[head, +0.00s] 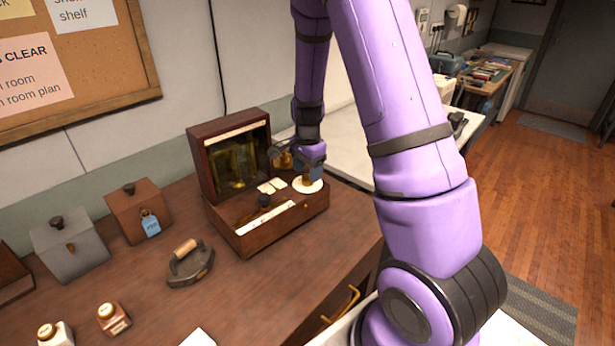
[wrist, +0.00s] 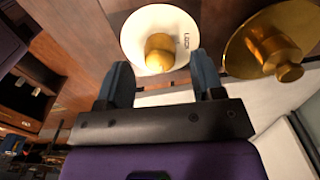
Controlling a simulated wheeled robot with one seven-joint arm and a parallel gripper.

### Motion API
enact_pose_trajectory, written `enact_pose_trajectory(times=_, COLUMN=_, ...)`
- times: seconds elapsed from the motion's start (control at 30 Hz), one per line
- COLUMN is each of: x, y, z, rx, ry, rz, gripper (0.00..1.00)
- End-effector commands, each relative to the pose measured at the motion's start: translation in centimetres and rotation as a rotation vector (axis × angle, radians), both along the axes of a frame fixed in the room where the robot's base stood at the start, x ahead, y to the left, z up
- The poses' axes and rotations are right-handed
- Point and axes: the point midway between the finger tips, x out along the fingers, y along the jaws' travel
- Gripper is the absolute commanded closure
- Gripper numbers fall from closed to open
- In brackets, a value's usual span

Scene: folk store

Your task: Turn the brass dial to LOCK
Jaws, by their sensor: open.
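The brass dial knob (wrist: 159,54) stands at the middle of a round white plate in the wrist view. The plate carries the word LOCK (wrist: 186,41) near its right edge. My gripper (wrist: 162,68) is open, its two blue fingers to either side of the knob's near end; I cannot tell whether they touch it. In the head view, the white plate (head: 308,187) shows at the right end of an open wooden box (head: 270,233), with my gripper (head: 308,172) right above it. My gripper partly hides the knob there. No pointer mark on the knob is clear.
A second, larger brass knob on a round brass plate (wrist: 272,45) lies close to my right finger in the wrist view. The box's raised lid (head: 231,160) stands behind. A flat iron (head: 190,262), lidded boxes (head: 139,209) and small bottles (head: 113,318) are left on the bench.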

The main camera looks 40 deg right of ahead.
Motion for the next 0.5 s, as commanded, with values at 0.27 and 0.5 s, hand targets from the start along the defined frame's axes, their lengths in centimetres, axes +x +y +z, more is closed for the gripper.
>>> enact_pose_trajectory(times=0.27, x=0.0, y=0.0, z=-2.4, rx=0.0, ry=-0.001, rz=-0.001, gripper=0.39)
enact_pose_trajectory(times=0.5, x=0.0, y=0.0, z=-2.6, rx=0.0, ry=-0.001, rz=0.0, gripper=0.39)
